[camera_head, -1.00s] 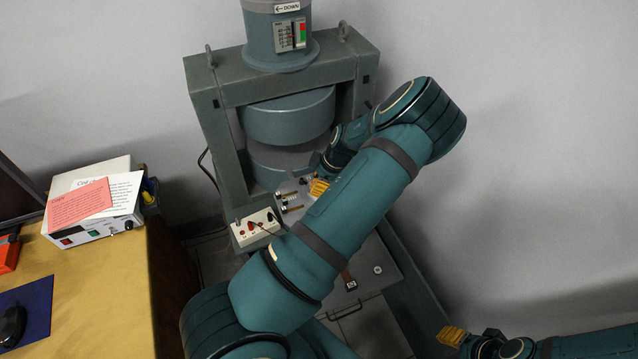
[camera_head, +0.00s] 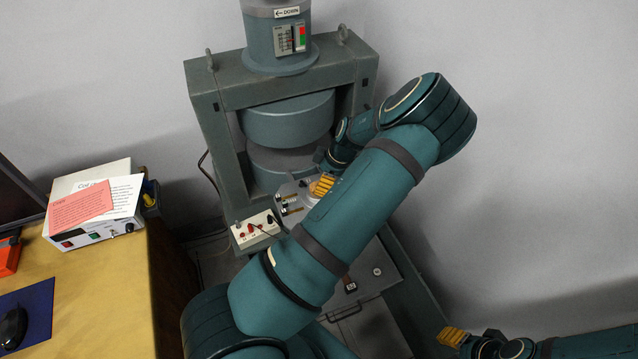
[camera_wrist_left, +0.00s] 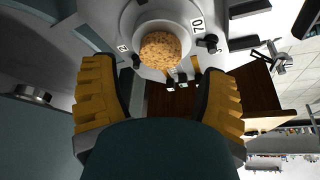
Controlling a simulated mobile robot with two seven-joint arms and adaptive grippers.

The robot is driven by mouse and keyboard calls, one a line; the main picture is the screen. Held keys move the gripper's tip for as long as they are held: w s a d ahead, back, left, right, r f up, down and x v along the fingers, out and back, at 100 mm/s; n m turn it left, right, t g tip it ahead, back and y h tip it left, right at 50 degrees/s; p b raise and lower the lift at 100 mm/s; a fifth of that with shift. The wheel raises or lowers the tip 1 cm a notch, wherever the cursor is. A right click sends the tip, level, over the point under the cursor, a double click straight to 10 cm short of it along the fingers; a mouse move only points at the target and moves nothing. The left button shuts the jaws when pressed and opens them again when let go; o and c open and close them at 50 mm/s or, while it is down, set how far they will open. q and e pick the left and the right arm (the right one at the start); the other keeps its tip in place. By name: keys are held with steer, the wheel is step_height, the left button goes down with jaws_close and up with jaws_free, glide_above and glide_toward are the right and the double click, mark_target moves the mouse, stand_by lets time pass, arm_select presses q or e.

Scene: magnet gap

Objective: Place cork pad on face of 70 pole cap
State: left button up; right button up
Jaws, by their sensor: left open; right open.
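The tan, speckled cork pad (camera_wrist_left: 160,51) lies on a round pale face (camera_wrist_left: 137,18) in the left wrist view. A white "70" label (camera_wrist_left: 198,24) is just right of that face. Whether the pad sits fully flat cannot be told. My left gripper (camera_head: 322,185) is open, its yellow fingers spread on either side below the pad in the wrist view (camera_wrist_left: 157,80), with nothing between them. In the head view my left arm and hand hide the pad. My right gripper (camera_head: 452,336) is open and empty at the lower right, far from the magnet.
The magnet frame (camera_head: 280,92) holds two large round poles (camera_head: 290,120) with a narrow gap. A white box with red knobs (camera_head: 256,230) stands at its lower left. A yellow desk (camera_head: 105,290) with a power supply (camera_head: 95,232) is at left.

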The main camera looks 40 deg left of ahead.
arm_select(q)
steer(key=p+v, duration=0.1)
steer(key=v, duration=0.7)
steer(key=shift+r, duration=0.4)
steer(key=shift+d+f, duration=0.1)
